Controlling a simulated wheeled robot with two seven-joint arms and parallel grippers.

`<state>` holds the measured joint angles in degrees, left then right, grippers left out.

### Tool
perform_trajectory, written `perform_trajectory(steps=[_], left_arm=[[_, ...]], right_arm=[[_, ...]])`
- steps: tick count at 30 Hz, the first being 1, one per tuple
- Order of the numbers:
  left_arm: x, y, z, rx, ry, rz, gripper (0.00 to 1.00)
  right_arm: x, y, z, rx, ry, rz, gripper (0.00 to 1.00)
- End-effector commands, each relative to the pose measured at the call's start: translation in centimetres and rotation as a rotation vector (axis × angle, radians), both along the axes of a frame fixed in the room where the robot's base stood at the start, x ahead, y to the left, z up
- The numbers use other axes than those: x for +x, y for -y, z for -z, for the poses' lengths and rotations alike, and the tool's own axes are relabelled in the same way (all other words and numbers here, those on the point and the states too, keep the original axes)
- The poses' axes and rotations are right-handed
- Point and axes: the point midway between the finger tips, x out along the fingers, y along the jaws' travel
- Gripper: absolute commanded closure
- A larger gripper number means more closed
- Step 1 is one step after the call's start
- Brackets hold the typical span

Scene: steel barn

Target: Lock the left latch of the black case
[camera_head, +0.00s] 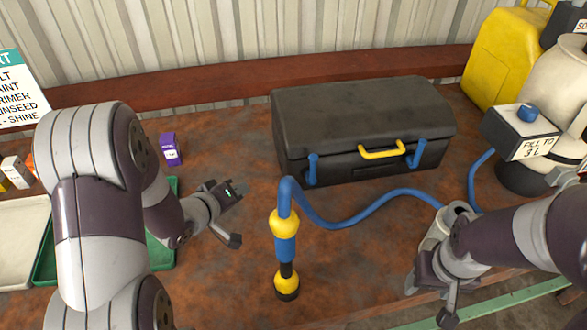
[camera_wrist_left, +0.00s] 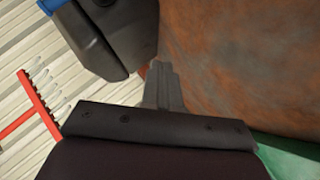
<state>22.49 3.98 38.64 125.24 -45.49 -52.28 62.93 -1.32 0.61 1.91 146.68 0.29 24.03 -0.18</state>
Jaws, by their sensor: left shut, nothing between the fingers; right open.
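The black case (camera_head: 350,110) stands on the rusty brown table with its lid down. Its left latch (camera_head: 313,168) is a blue tab at the left of the front face, standing roughly upright. The right latch (camera_head: 416,153) is blue too, beside the yellow handle (camera_head: 382,150). I cannot tell whether either latch is locked. My left gripper (camera_head: 238,188) is shut and empty, left of the case and apart from it. In the left wrist view the shut fingers (camera_wrist_left: 163,85) show below a corner of the case (camera_wrist_left: 120,35). My right gripper (camera_head: 422,282) is open, low at the right.
A blue hose with a yellow and blue pump (camera_head: 285,248) stands in front of the case. A green tray (camera_head: 162,255) lies beneath my left arm. A purple box (camera_head: 170,149) is behind it. A yellow can (camera_head: 505,58) and white container (camera_head: 560,75) stand right.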

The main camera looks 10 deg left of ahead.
Motion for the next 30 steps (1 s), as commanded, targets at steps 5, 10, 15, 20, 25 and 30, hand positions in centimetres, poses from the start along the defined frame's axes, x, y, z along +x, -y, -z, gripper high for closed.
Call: perform_trajectory(steps=[5, 10, 15, 20, 25, 30], left_arm=[[-1.5, 1.7, -1.1, -0.493, 0.131, 0.044, 1.00], [-3.0, 2.5, -2.5, -0.736, 0.162, 0.092, 1.00], [-3.3, 2.6, -2.8, -0.783, 0.165, 0.104, 1.00], [-3.3, 2.6, -2.8, -0.780, 0.165, 0.103, 1.00], [-2.6, 3.1, -2.8, -0.778, 0.164, 0.106, 1.00], [0.0, 4.9, -2.9, -0.777, 0.164, 0.110, 1.00]], right_arm=[[0.0, 0.0, 1.0, 0.000, 0.000, 0.000, 0.41], [0.0, 0.0, 1.2, 0.000, 0.000, 0.000, 0.41], [0.0, 0.0, 1.1, 0.000, 0.000, 0.000, 0.41], [0.0, 0.0, 1.1, 0.000, 0.000, 0.000, 0.41], [0.0, 0.0, 1.1, 0.000, 0.000, 0.000, 0.41], [0.0, 0.0, 1.0, 0.000, 0.000, 0.000, 0.41]])
